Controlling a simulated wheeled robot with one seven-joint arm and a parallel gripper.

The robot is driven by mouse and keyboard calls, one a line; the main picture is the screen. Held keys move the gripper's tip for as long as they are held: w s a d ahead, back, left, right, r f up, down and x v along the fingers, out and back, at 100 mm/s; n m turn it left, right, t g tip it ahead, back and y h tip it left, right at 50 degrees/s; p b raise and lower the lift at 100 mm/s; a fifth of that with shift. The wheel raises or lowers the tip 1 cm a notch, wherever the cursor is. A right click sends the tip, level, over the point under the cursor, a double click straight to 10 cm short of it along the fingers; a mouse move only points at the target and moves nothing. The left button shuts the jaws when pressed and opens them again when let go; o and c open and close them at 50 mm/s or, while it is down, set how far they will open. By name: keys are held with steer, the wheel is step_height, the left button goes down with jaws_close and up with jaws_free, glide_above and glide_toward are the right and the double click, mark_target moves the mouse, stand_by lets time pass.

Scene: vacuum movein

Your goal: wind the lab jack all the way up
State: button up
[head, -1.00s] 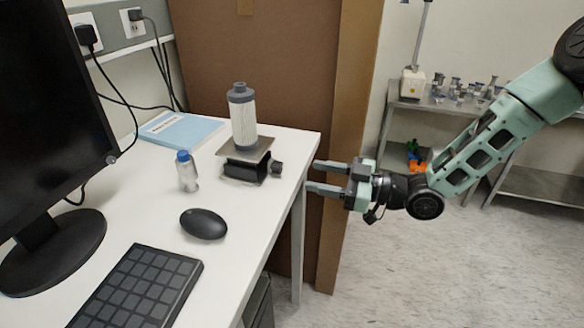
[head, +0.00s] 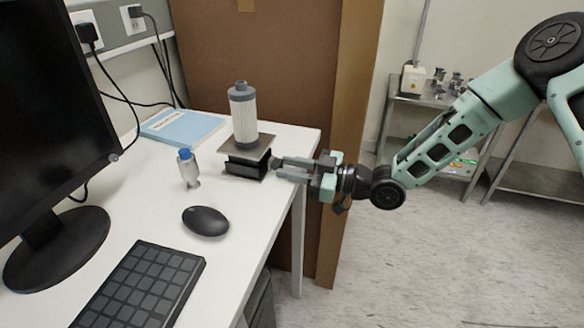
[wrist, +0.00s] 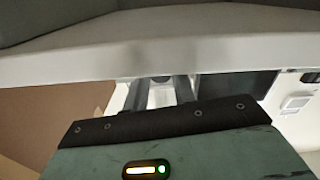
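The lab jack (head: 262,152) stands near the right edge of the white desk. Its top plate is a little above its base, with dark folded sides between them. A grey-capped white filter cylinder (head: 243,115) stands upright on the plate. The jack's dark knob (head: 276,163) is on its right side, largely hidden by my fingers. My gripper (head: 279,168) reaches in from the right, its two fingers close together on the knob. The wrist view shows the fingers (wrist: 162,92) below the desk's pale edge; the knob cannot be made out there.
A blue-capped vial (head: 188,168) stands left of the jack. A black mouse (head: 205,221), a keyboard (head: 140,290) and a monitor (head: 50,130) are nearer on the desk (head: 235,262). A blue book (head: 180,127) lies behind. A brown panel (head: 270,60) rises behind the desk.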

steer(key=shift+m, duration=1.6)
steer(key=o, duration=1)
steer(key=b+v, duration=0.2)
steer(key=v, duration=1.5)
steer(key=shift+d, duration=0.2)
steer(key=shift+s+r, duration=0.1)
steer(key=shift+s, duration=0.05)
steer(key=shift+c, duration=1.4)
